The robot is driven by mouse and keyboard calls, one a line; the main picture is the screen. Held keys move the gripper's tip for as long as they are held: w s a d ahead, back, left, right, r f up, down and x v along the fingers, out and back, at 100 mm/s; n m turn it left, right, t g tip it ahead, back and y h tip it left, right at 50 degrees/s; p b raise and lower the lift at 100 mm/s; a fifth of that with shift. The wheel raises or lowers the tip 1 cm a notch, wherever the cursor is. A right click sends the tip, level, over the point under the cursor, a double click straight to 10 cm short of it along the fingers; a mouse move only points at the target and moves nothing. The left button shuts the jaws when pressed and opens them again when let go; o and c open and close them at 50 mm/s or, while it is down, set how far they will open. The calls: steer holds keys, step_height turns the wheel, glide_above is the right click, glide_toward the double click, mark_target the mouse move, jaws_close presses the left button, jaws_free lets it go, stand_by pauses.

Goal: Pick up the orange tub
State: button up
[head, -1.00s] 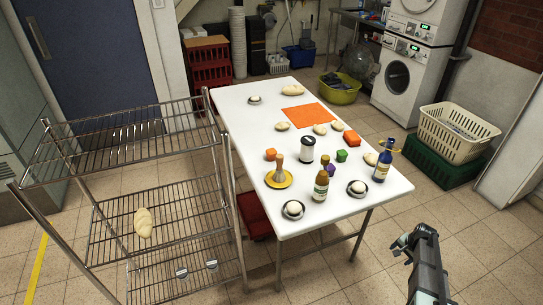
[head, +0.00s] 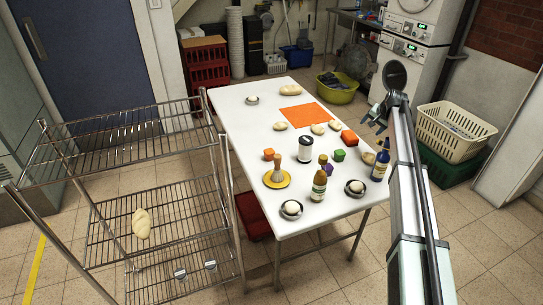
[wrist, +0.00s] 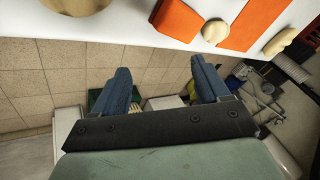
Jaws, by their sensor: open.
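The orange tub (head: 349,137) sits near the right edge of the white table (head: 235,118), beside bread pieces. In the wrist view an orange block-like thing, apparently this tub (wrist: 178,20), shows at the top, close to the orange mat (wrist: 256,20). My gripper (head: 374,119) is beyond the table's right edge, to the right of the tub and apart from it. In the wrist view its two fingers (wrist: 163,78) are spread with nothing between them, over the floor.
A blue bottle (head: 380,164) stands near the right edge, in front of the tub. A cream basket (head: 452,130) stands right.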

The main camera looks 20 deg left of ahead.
steer(key=s+a+n+g, duration=0.1)
steer(key=s+a+n, duration=0.15)
steer(key=a, duration=0.55)
steer(key=s+a+r+n+g+h, duration=0.15)
steer(key=s+a, duration=0.25)
steer(key=a, duration=0.4)
steer(key=s+a+n+g, duration=0.1)
steer(key=s+a+n, duration=0.25)
steer(key=a, duration=0.45)
steer(key=r+n+g+h, duration=0.2)
steer(key=n, duration=0.4)
glide_above(269, 151)
steer(key=shift+m+t, duration=0.25)
steer(key=f, duration=0.8)
steer(key=shift+s+a+f, duration=0.2)
steer(key=shift+s+f, duration=0.1)
steer(key=shift+w+d+f, duration=0.15)
steer(key=shift+f, duration=1.25)
steer(key=shift+w+d+f, duration=0.1)
steer(key=shift+d+f, duration=0.05)
steer(key=shift+f, duration=1.2)
steer(key=c, duration=1.1)
